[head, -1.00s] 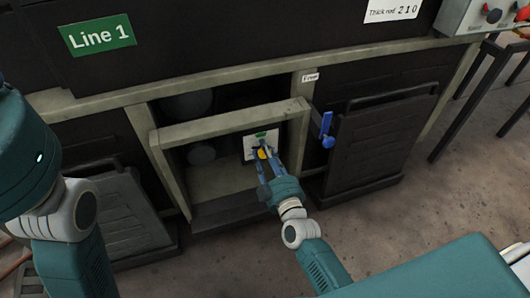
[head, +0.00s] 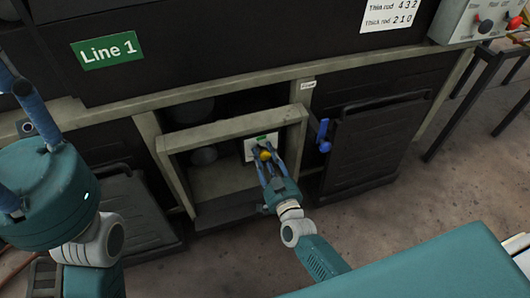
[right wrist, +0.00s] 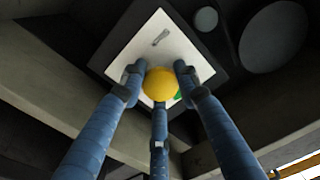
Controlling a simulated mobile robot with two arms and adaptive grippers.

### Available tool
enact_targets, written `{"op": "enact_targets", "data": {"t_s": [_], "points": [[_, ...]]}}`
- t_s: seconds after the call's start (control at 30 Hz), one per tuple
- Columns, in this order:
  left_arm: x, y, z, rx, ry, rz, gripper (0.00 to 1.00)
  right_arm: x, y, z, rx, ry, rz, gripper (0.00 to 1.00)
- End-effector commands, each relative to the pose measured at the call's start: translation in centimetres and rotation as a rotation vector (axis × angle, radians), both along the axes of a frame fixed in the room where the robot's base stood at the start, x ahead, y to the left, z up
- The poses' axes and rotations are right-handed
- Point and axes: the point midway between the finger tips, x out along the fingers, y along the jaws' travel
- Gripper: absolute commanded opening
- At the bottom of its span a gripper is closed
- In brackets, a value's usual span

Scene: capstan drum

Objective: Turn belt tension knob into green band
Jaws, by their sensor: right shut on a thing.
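The yellow belt tension knob (head: 266,155) sits on a white plate (head: 250,149) inside the open cabinet bay. A green band (head: 262,138) shows at the plate's upper part in the head view; a bit of it (right wrist: 177,97) shows beside the knob (right wrist: 160,84) in the right wrist view. A small grey mark or pointer (right wrist: 160,37) is on the plate (right wrist: 150,50). My right gripper (head: 268,162) is shut on the knob, its blue fingers (right wrist: 158,90) around it. My left gripper (head: 18,145) is at the left edge, away from the cabinet, its fingertips cut off.
A beige frame (head: 225,130) borders the bay, close to my right gripper. A blue-handled lever (head: 323,135) stands just right of it. Dark panels (head: 375,140) lean at both sides. A control box (head: 475,20) is at the upper right.

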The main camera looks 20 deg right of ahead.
Motion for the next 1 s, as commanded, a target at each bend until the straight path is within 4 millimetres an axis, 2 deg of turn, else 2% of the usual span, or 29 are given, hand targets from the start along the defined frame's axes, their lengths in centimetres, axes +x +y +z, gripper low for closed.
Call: {"op": "enact_targets", "data": {"t_s": [0.5, 1.0], "points": [[0.28, 0.07, -0.43, -0.003, 0.029, -0.002, 0.41, -0.22, 0.11, -0.51, 0.392, 0.025, 0.001, 0.05], [0.22, 0.10, -0.52, -0.004, 0.029, -0.002, 0.41, -0.28, 0.23, -0.63, 0.502, 0.031, 0.001, 0.05]]}}
